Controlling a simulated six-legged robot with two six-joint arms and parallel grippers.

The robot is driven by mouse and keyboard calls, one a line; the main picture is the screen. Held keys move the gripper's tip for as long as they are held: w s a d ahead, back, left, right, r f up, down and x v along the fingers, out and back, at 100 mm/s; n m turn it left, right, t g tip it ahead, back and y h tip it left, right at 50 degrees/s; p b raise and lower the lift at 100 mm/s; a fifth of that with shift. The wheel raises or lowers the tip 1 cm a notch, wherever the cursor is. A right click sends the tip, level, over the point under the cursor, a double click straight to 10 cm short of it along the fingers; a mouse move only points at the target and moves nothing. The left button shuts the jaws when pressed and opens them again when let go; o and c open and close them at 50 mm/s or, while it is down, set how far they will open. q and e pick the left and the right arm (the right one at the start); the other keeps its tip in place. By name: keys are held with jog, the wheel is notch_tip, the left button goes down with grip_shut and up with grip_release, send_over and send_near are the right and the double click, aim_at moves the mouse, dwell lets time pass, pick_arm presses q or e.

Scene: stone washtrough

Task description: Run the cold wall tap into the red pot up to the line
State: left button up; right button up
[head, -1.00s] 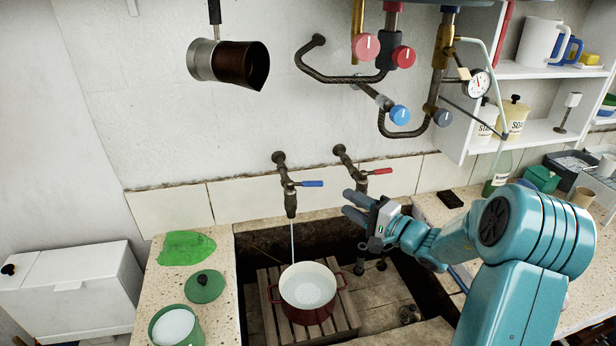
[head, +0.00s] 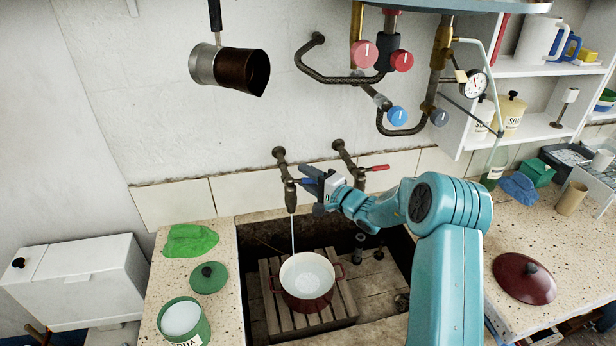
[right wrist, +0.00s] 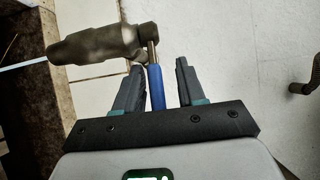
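The red pot (head: 318,300), cream inside, stands upright on a wooden slatted rack in the trough, under the left wall tap (head: 290,193). A thin stream of water (head: 292,235) falls from this tap into the pot. Water (head: 308,281) shows in it; I cannot make out the line. My right gripper (head: 306,180) is at this tap's blue lever, which it partly hides in the head view. In the right wrist view, the blue lever (right wrist: 156,90) lies between the open fingers (right wrist: 159,68), closer to the left finger, with a gap at the right one. My left gripper is not in view.
A red-levered tap (head: 375,168) is just right of my gripper. A green lid (head: 208,277), green cloth (head: 190,240) and green tin (head: 197,335) sit on the left ledge. A dark red lid (head: 524,278) lies on the right counter. Pipes with knobs (head: 397,116) hang above.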

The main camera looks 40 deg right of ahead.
jog(key=shift+w+d+f, duration=0.15)
jog(key=shift+w+f, duration=0.05)
grip_shut()
jog(key=n+y+b, duration=0.1)
jog(key=y+b, duration=0.1)
jog(key=w+n+y+b, duration=0.1)
jog(key=y+b, duration=0.1)
jog(key=shift+n+g, duration=0.3)
jog(key=shift+g, duration=0.1)
grip_release()
jog(key=shift+s, duration=0.1)
jog(key=shift+d+r, duration=0.1)
jog(key=shift+b, duration=0.3)
